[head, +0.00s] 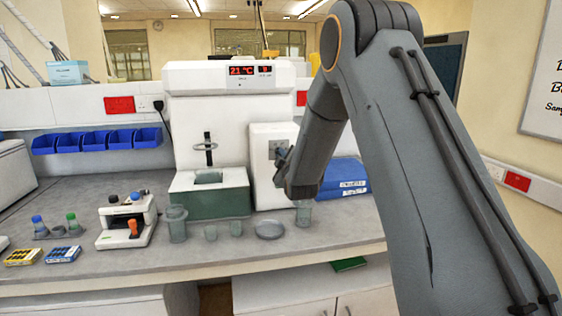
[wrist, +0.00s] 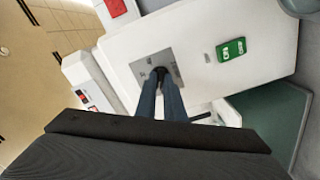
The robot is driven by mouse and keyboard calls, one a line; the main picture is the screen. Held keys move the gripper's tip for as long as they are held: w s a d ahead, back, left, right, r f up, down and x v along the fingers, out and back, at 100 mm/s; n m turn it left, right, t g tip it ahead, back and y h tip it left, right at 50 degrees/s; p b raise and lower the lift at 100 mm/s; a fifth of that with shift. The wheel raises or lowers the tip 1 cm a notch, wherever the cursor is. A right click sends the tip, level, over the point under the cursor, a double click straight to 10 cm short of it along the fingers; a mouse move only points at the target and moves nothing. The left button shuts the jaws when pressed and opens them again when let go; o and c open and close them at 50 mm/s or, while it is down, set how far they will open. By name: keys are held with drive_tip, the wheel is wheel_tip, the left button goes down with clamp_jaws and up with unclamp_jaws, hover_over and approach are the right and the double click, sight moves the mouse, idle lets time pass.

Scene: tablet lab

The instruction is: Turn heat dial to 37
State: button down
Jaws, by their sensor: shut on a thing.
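The white machine (head: 230,110) stands on the bench and its red display (head: 241,70) reads 21 °C. The dark heat dial (wrist: 160,71) sits on a grey plate (wrist: 142,67) on the machine's side unit. My gripper (wrist: 161,84) is shut on the dial, its two fingers close together around it and hiding most of it. In the head view my gripper (head: 282,156) reaches the front of the side unit (head: 262,195), and my arm hides its right part. The dial's markings are too small to read.
A green switch (wrist: 231,49) is beside the dial plate. Glass vessels and a shallow dish (head: 270,229) stand along the bench front. Blue boxes (head: 345,176) lie right of the machine, and a small white device (head: 127,220) stands left.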

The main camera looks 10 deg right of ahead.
drive_tip(key=shift+f+m+b, duration=0.1)
drive_tip(key=shift+m+b, duration=5.75)
drive_tip(key=shift+m, duration=2.45)
drive_tip(key=c, duration=1.9)
unclamp_jaws()
drive_tip(key=shift+o, duration=0.2)
drive_tip(key=s+b, duration=0.1)
drive_tip(key=s, duration=0.7)
drive_tip(key=shift+b, duration=0.3)
